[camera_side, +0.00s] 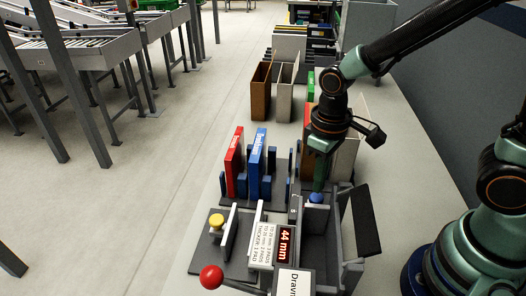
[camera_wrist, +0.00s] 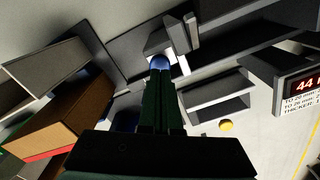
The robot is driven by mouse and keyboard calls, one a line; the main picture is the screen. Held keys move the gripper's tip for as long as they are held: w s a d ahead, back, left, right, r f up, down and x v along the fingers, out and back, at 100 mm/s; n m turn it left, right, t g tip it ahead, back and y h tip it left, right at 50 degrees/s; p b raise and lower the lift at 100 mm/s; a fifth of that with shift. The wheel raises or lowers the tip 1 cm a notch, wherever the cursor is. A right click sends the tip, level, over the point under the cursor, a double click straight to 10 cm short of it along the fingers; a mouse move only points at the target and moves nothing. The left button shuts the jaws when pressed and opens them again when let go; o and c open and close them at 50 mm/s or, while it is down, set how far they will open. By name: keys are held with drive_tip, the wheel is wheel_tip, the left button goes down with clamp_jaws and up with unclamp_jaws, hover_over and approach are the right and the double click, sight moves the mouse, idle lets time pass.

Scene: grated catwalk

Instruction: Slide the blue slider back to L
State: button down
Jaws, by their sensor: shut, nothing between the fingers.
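The blue slider shows as a small round blue knob (camera_side: 316,198) at the back of the grey fixture, beside the open grey box. In the wrist view the blue knob (camera_wrist: 159,62) sits just beyond my fingertips, near a pale block. My gripper (camera_side: 317,188) points down with its green fingers shut and empty, right at the knob. In the wrist view the closed fingertips (camera_wrist: 160,73) overlap the knob's near edge; I cannot tell whether they touch it. I cannot make out an L mark in either view.
A display (camera_side: 285,245) reads 44 mm beside a printed card (camera_side: 262,247). A yellow knob (camera_side: 216,220) and a red ball lever (camera_side: 211,277) stand at the left. Red (camera_side: 234,163) and blue (camera_side: 257,160) books stand upright behind. A grey box (camera_side: 318,247) lies just in front of my gripper.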

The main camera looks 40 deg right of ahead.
drive_tip(key=shift+f, duration=1.1)
idle(0.3)
drive_tip(key=shift+w+d, duration=1.7)
idle(1.1)
wheel_tip(320, 180, up, 6)
idle(1.0)
drive_tip(key=s+d+r+m+t, duration=0.3)
drive_tip(key=s+d+r+t, duration=0.1)
drive_tip(key=r, duration=0.6)
drive_tip(key=shift+d+t, duration=0.55)
drive_tip(key=shift+t, duration=0.25)
